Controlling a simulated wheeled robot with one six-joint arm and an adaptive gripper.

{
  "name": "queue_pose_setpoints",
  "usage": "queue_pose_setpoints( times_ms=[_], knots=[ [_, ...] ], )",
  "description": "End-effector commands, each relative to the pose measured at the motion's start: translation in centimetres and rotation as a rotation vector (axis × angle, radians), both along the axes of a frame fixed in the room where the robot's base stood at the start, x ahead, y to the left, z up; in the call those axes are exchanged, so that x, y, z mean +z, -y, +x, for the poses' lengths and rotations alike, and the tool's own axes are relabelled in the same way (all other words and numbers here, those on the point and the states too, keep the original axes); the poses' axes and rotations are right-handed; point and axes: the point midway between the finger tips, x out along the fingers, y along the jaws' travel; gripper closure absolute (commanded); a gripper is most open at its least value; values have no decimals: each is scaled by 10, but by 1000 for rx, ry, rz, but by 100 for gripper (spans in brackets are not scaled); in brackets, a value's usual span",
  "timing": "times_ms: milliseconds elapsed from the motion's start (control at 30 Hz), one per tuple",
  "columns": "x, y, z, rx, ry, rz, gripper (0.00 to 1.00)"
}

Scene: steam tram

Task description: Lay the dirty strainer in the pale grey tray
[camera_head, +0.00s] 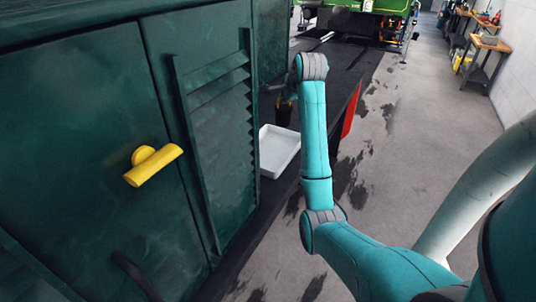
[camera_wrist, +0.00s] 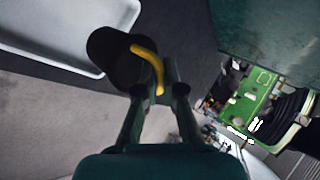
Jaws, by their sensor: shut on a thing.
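The dirty strainer is a dark cylinder with a curved yellow handle; in the wrist view its dark body (camera_wrist: 112,55) covers part of the tray's edge. My gripper (camera_wrist: 157,88) is shut on the strainer's yellow handle. In the head view the strainer (camera_head: 284,112) hangs just beyond the tray's far end, beside my arm, and my gripper (camera_head: 276,90) is partly hidden there. The pale grey tray (camera_head: 278,150) looks empty and lies on the dark ledge beside the green cabinet. It also fills the upper left of the wrist view (camera_wrist: 60,25). I cannot tell the strainer's height above the ledge.
The green louvred cabinet wall (camera_head: 216,110) with a yellow handle (camera_head: 152,165) stands close on the left. A red panel (camera_head: 351,110) is on the ledge's outer side. Open grey floor (camera_head: 440,130) lies to the right. A workbench (camera_head: 489,42) is far right.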

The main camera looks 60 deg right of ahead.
Motion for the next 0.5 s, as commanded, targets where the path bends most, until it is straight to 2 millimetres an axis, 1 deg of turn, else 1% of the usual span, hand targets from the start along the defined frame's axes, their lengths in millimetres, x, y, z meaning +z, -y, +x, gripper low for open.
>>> queue_pose_setpoints(
  times_ms=[33, 100, 233, 367, 500],
  knots=[
    [-2, -10, 6, 62, 0, 1, 100],
    [-4, -23, 13, 144, 0, 0, 100],
    [-5, -41, 22, 255, 0, -3, 100],
    [-17, -48, 25, 295, -2, 0, 100],
    [-43, -49, 25, 298, -4, 2, 100]
  ],
)
